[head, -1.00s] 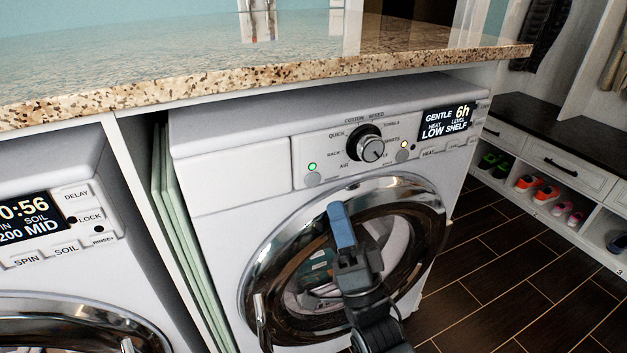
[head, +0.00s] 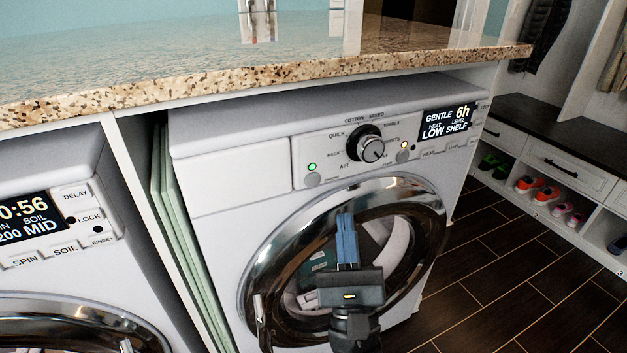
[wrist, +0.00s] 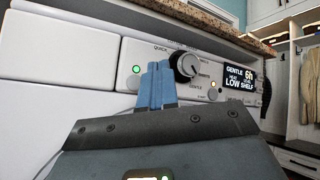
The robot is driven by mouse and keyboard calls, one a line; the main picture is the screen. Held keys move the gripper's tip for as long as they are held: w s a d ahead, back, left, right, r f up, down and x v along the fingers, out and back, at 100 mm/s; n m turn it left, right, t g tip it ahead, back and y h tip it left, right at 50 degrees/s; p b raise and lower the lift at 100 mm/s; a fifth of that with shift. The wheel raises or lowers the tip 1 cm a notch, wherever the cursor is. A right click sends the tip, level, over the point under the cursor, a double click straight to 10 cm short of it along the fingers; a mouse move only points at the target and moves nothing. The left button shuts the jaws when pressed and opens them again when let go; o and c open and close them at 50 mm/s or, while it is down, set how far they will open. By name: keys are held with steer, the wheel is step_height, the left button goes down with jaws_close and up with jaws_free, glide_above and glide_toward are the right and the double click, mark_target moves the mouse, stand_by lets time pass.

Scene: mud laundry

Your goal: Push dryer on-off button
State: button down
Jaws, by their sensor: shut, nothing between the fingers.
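The dryer (head: 225,190) is the white front-loader under the counter, with a round glass door. Its control panel has a round dial (head: 372,149), a round button (head: 313,180) under a green light at the left, and another button (head: 402,156) by an amber light at the right. No on-off label is readable. My gripper (head: 346,216) is shut and empty, its blue fingers pointing up in front of the door, below the panel. In the wrist view the fingers (wrist: 157,66) show between the left button (wrist: 133,84) and the dial (wrist: 186,66).
A granite counter (head: 300,72) overhangs the dryer top. A second machine (head: 60,270) stands at the left, with pale green boards (head: 175,240) in the gap. A shoe bench (head: 550,160) is at the right; the dark floor (head: 500,270) between is clear.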

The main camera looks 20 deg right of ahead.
steer(key=b, duration=0.2)
glide_toward(316, 166)
step_height(316, 166, up, 3)
steer(key=shift+w+d+r, duration=0.1)
steer(key=shift+w+d, duration=0.15)
steer(key=shift+w, duration=0.25)
steer(key=shift+w+d, duration=0.25)
steer(key=shift+w, duration=0.25)
steer(key=shift+w+b, duration=0.25)
steer(key=shift+b, duration=0.55)
stand_by(0.9)
steer(key=shift+w+b, duration=0.5)
stand_by(0.9)
steer(key=shift+s, duration=0.8)
steer(key=shift+s, duration=0.1)
